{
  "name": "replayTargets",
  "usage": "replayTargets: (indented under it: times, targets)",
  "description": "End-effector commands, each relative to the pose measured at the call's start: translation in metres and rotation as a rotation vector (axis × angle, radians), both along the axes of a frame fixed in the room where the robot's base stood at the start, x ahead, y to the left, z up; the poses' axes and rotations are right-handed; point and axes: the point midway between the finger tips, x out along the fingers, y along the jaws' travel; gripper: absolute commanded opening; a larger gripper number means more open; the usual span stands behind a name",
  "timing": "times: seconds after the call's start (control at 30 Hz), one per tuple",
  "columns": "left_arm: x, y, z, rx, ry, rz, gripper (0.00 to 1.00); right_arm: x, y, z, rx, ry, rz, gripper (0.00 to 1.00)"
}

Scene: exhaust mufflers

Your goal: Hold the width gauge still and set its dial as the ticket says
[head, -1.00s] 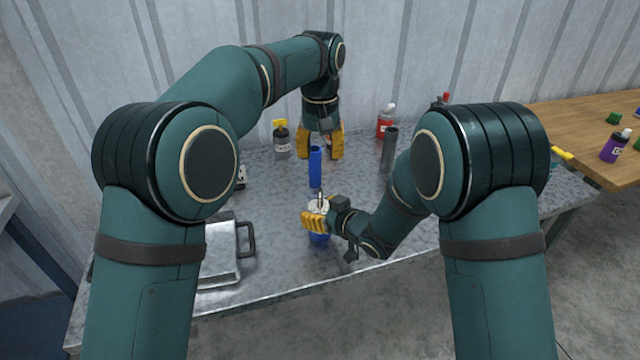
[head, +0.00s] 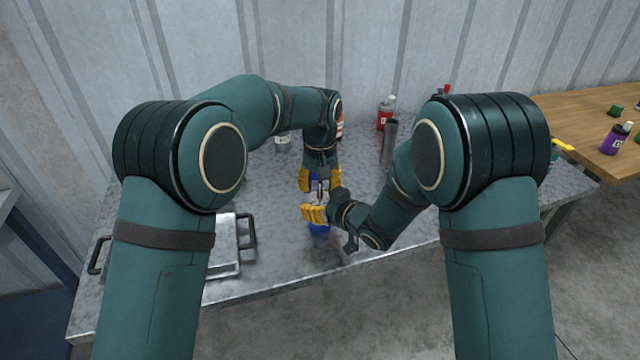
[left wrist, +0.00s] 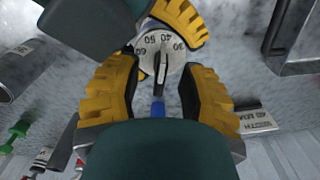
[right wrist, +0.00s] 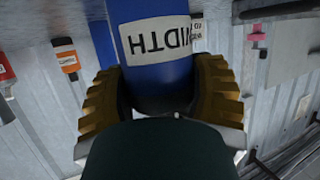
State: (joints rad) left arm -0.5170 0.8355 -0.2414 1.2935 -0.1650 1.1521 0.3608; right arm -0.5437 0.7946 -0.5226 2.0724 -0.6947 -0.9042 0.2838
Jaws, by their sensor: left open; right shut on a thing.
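The width gauge (head: 319,229) has a blue body with a white label reading WIDTH (right wrist: 158,40). My right gripper (head: 313,214) is shut around that body near the table's front. The white numbered dial (left wrist: 153,43) faces up, with numbers such as 40, 50 and 60 and a dark raised pointer across it. My left gripper (head: 318,180) is open, pointing down just behind the dial; in the left wrist view its fingers (left wrist: 160,95) are spread beside the dial's edge. The ticket (left wrist: 257,119) reads WIDTH and a figure in MM, too small to read surely.
A blue tube (left wrist: 157,108) shows partly between the left fingers. A grey cylinder (head: 389,142) and red bottle (head: 385,114) stand behind to the right. Table is clear between case and gauge.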

Motion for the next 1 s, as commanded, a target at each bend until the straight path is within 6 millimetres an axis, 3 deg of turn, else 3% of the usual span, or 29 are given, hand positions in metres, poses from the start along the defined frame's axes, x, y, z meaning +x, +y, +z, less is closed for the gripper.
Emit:
replayTargets:
  times: [0.13,0.23,1.0]
  targets:
    - [0.0000,0.0000,0.0000,0.000,0.000,0.000,0.36,0.0001,0.0001,0.0004,0.001,-0.001,0.000,0.19]
    - [0.0000,0.0000,0.0001,0.000,0.000,0.000,0.01,0.0001,0.0001,0.0004,0.001,-0.001,0.000,0.19]
    - [-0.0001,0.0000,-0.0007,0.001,0.002,-0.116,0.00,0.0001,0.0003,0.0008,0.001,-0.002,0.000,0.19]
